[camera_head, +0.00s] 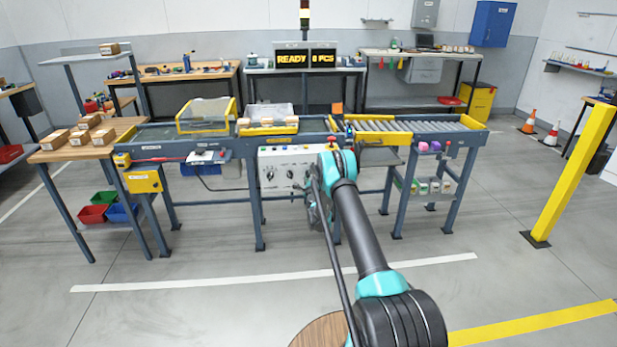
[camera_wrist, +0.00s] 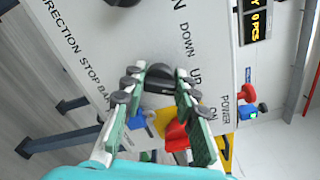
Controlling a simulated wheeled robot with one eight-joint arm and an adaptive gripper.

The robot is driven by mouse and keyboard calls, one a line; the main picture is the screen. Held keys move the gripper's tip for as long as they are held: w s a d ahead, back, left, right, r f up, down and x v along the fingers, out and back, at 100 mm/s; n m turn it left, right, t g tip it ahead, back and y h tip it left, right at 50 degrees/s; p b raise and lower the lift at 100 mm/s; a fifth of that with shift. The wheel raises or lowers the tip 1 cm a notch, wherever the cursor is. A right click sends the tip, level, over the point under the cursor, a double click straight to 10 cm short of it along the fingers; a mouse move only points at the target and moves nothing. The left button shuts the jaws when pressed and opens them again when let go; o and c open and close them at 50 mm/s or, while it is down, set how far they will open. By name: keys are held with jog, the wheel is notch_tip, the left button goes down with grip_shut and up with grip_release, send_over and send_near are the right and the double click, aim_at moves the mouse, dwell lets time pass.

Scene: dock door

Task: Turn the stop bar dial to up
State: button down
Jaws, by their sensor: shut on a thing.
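The white control panel (camera_head: 283,157) hangs on the front of the conveyor in the head view. In the wrist view the panel (camera_wrist: 95,30) fills the left and middle, with its lettering turned on its side. The black stop bar dial (camera_wrist: 158,74) is between the STOP BAR label and the DOWN and UP labels. My gripper (camera_wrist: 160,77) is shut on this dial, one finger on each side. The fingers partly cover the dial, and I cannot tell where it points. In the head view my arm hides most of my gripper and the panel's right end.
A red part (camera_wrist: 177,136) and a blue part (camera_wrist: 137,120) show between my fingers in the wrist view. A red knob (camera_wrist: 247,93) stands past the panel's edge. A yellow post (camera_head: 572,175) is at the right. The floor before the conveyor is clear.

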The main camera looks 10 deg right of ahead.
jog(key=c, duration=1.2)
grip_release()
jog(key=shift+o, duration=0.2)
jog(key=shift+s, duration=0.15)
jog(key=s, duration=0.7)
jog(key=shift+s, duration=0.15)
